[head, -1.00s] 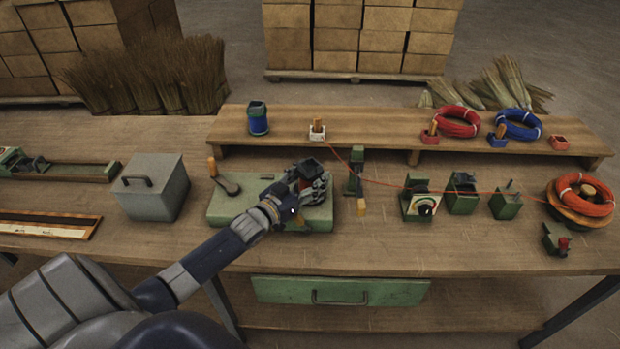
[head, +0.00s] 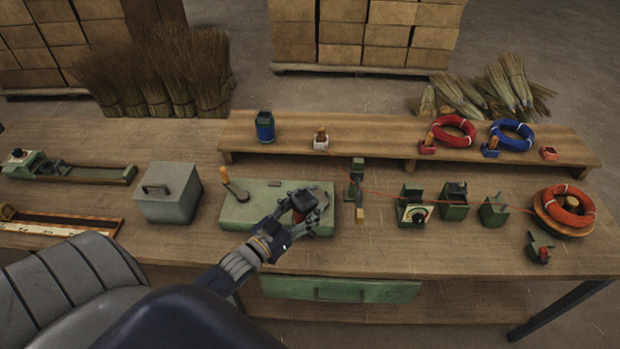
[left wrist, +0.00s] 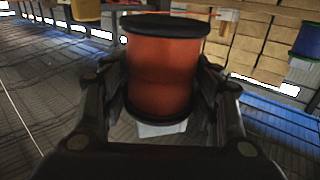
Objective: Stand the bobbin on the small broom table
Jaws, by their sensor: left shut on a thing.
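My left gripper (head: 303,207) is shut on a bobbin, which shows large in the left wrist view (left wrist: 160,75) as a red-orange spool with black flanges. In the head view the bobbin's dark top and a bit of red show between the fingers, over the right part of a green plate (head: 250,212). The bobbin looks roughly upright; I cannot tell its height above the plate. A second bobbin, blue with dark ends (head: 265,127), stands on the raised shelf. I cannot make out which surface is the small broom table. My right gripper is not in view.
A grey lidded box (head: 168,195) stands left of the plate. A green post (head: 357,185), a dial box (head: 414,212) and an orange coil (head: 568,205) stand to the right, with an orange wire running across. A raised shelf (head: 380,146) lies behind.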

